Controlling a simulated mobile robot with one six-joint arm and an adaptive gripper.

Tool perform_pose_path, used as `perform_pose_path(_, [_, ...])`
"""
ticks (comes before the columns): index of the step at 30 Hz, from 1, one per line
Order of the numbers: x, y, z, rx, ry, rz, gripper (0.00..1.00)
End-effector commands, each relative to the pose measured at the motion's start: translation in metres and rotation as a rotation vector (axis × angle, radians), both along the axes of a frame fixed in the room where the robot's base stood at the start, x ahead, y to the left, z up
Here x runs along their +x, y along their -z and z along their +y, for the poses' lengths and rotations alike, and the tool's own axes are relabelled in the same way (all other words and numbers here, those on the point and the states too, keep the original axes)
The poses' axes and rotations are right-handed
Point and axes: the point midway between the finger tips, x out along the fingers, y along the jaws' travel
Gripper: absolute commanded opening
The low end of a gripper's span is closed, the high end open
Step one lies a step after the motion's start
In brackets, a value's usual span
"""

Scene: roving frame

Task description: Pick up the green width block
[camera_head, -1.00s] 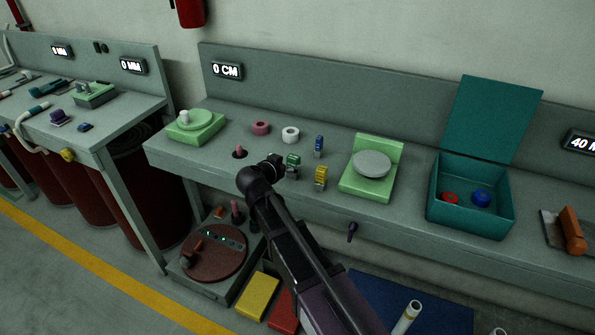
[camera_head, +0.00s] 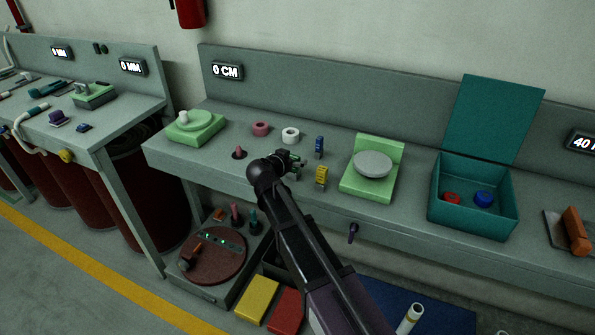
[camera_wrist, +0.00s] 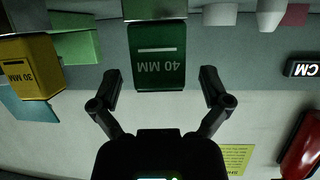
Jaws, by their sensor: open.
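The green width block (camera_wrist: 160,55) shows large in the wrist view, upside down and marked 40 MM. My gripper (camera_wrist: 160,88) is open, with one finger on each side of the block's near part; I see gaps between the fingers and the block. In the head view my gripper (camera_head: 290,161) is at the bench's front half and covers most of the green block. No contact with the block is visible.
A yellow block (camera_head: 321,175) marked 30 MM stands close by, and it shows at the wrist view's left (camera_wrist: 30,68). A blue block (camera_head: 319,146) stands behind. A green scale (camera_head: 367,190), ring-shaped parts and a teal box (camera_head: 470,222) share the bench.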

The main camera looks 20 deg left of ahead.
Motion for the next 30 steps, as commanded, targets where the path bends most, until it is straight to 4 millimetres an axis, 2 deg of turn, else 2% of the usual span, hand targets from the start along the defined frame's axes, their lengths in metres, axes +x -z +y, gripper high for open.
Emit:
perform_pose_path(17, [0.0014,0.0002,-0.0007,0.000,0.000,0.000,0.97])
perform_pose_path(26, [0.0016,0.0003,-0.0010,0.000,0.000,0.000,0.08])
perform_pose_path(27, [0.0016,0.0003,-0.0010,0.000,0.001,0.000,0.01])
perform_pose_path(30, [0.0017,0.0002,-0.0011,0.000,0.001,0.000,0.01])
